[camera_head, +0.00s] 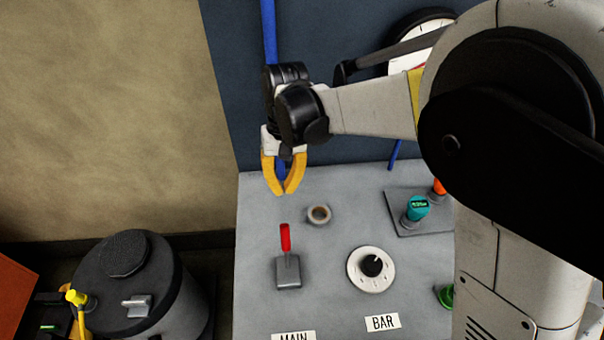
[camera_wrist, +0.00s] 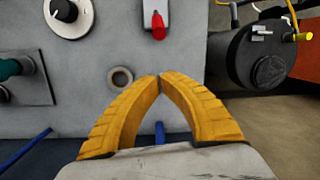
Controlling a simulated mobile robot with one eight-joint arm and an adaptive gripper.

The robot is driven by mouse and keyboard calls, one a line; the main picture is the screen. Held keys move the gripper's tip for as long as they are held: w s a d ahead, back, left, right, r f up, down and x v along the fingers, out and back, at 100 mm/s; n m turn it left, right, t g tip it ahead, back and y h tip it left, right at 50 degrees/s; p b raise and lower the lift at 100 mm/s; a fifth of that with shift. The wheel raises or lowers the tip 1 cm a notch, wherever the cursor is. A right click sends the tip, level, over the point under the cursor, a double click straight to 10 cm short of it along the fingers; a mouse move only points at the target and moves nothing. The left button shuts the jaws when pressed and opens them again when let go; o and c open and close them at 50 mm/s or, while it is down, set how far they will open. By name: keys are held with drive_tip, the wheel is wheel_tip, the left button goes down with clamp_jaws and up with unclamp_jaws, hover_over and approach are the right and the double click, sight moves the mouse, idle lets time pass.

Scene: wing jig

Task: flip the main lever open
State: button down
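The main lever has a red handle (camera_head: 285,237) that rises from a grey base block (camera_head: 288,272) on the grey panel, above the MAIN label (camera_head: 294,336). In the wrist view the red handle (camera_wrist: 159,26) is near the top centre, with its end towards the fingers. My gripper (camera_head: 284,189) has two yellow fingers and shows above the lever in the head view, apart from it. In the wrist view the gripper's (camera_wrist: 161,82) fingertips meet with nothing between them.
A round dial (camera_head: 371,268) with a BAR label (camera_head: 382,322) is right of the lever. A small ring (camera_head: 319,214) lies between fingers and dial. A teal-topped fitting (camera_head: 416,208) stands on a plate further right. A dark drum (camera_head: 130,290) is at lower left.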

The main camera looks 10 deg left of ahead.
sight(285, 225)
drive_tip(key=shift+a+f, duration=0.2)
drive_tip(key=shift+a, duration=0.1)
drive_tip(key=shift+s, duration=0.1)
drive_tip(key=shift+f, duration=0.1)
drive_tip(key=f, duration=0.3)
drive_tip(key=s+f+b, duration=0.1)
drive_tip(key=f, duration=0.2)
drive_tip(key=s+f+b, duration=0.1)
drive_tip(key=f, duration=0.3)
drive_tip(key=s+d+r, duration=0.1)
drive_tip(key=s+r, duration=0.1)
drive_tip(key=shift+s+d+r, duration=0.15)
drive_tip(key=shift+s+d, duration=0.15)
drive_tip(key=shift+d, duration=0.05)
drive_tip(key=shift+s, duration=0.1)
drive_tip(key=shift+r, duration=0.1)
